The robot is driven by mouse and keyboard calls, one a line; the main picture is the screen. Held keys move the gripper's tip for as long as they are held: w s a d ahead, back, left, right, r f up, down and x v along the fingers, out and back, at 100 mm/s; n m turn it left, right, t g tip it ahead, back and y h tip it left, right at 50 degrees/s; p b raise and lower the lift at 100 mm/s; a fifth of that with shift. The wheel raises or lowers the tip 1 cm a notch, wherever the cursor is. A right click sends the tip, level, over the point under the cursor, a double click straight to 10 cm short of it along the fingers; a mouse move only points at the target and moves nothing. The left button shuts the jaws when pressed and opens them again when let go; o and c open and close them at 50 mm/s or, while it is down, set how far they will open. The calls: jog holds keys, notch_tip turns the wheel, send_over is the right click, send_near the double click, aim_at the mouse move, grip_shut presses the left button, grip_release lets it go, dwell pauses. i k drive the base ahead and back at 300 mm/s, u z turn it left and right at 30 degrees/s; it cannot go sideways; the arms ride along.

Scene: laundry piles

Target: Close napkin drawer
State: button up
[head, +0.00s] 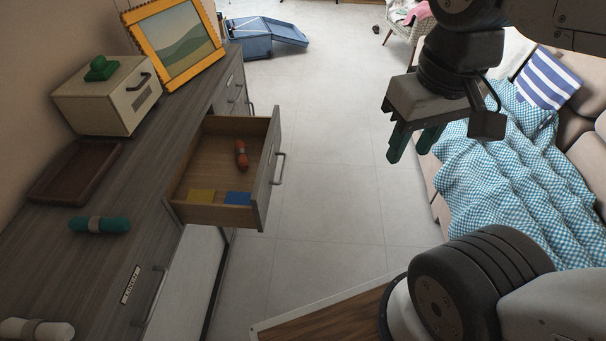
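The open drawer (270,178) sticks out of the grey wooden dresser (150,170) on the left in the head view. Its front panel has a metal bar handle. Inside it lie a red rolled item (241,154), a yellow item (202,196) and a blue item (238,198). No label on this drawer can be read from here. My gripper (410,146) hangs in the upper right, apart from the drawer, with its green fingers pointing down. The two fingers stand apart with nothing seen between them.
On the dresser are a green roll (99,225), a white roll (37,329), a brown tray (75,171), a cream box (106,97) and a framed picture (178,42). A sofa with a checked blanket (515,165) stands at right. Tiled floor (325,200) between is clear.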

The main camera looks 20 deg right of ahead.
aim_at(210, 161)
jog(key=u, duration=0.1)
jog(key=k, duration=1.9)
jog(key=u, duration=0.75)
jog(key=i, duration=1.35)
jog(key=z, duration=0.5)
jog(key=i, duration=0.55)
jog(key=z, duration=0.55)
